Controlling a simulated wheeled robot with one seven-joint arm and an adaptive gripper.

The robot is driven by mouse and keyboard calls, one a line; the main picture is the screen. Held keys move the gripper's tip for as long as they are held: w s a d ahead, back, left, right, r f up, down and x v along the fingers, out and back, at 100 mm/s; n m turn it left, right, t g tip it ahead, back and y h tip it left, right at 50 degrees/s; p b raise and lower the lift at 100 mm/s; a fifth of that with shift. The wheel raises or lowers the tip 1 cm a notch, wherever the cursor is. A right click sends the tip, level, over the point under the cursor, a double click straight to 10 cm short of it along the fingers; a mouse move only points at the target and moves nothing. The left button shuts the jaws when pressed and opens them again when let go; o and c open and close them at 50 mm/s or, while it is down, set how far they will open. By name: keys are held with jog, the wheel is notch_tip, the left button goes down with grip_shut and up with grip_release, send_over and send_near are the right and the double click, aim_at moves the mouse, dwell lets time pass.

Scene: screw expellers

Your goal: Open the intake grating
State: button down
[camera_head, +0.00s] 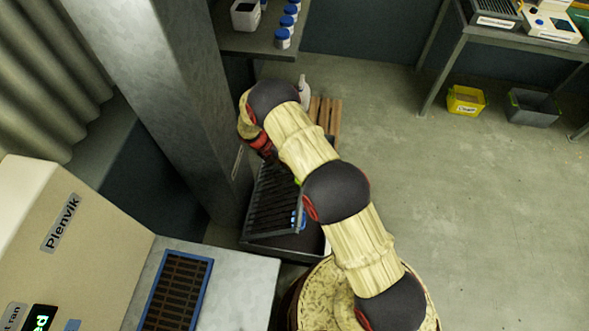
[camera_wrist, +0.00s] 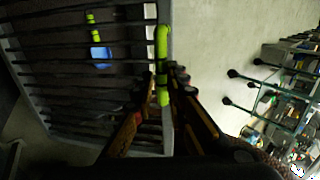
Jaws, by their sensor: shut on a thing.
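The dark barred grating (camera_head: 272,198) is over a low dark bin (camera_head: 285,246) beside the grey column, and looks tilted up, its near edge apart from the bin. In the wrist view the grating (camera_wrist: 75,75) fills the left side, with a pale frame edge. A yellow-green bar handle (camera_wrist: 163,45) runs along that edge. My gripper (camera_wrist: 162,100) is shut on the handle's lower end, one finger on each side. In the head view my gripper (camera_head: 262,146) is at the grating's far end, partly hidden by my arm.
A beige machine marked Plenvik (camera_head: 85,235) with a blue-framed grate (camera_head: 178,290) stands at lower left. A shelf with blue-lidded jars (camera_head: 283,38) is above. Yellow (camera_head: 465,100) and grey (camera_head: 532,107) bins sit at right. The floor between is clear.

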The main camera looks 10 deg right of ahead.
jog(key=c, duration=2.2)
grip_release()
jog(key=shift+a+f, duration=0.5)
jog(key=shift+o, duration=0.7)
jog(key=shift+w+a+f, duration=0.1)
jog(key=shift+o, duration=1.1)
jog(key=shift+w+d+r, duration=0.1)
jog(key=shift+d+r, duration=0.1)
jog(key=shift+r, duration=0.15)
jog(key=v, duration=0.7)
jog(key=shift+a+r, duration=0.1)
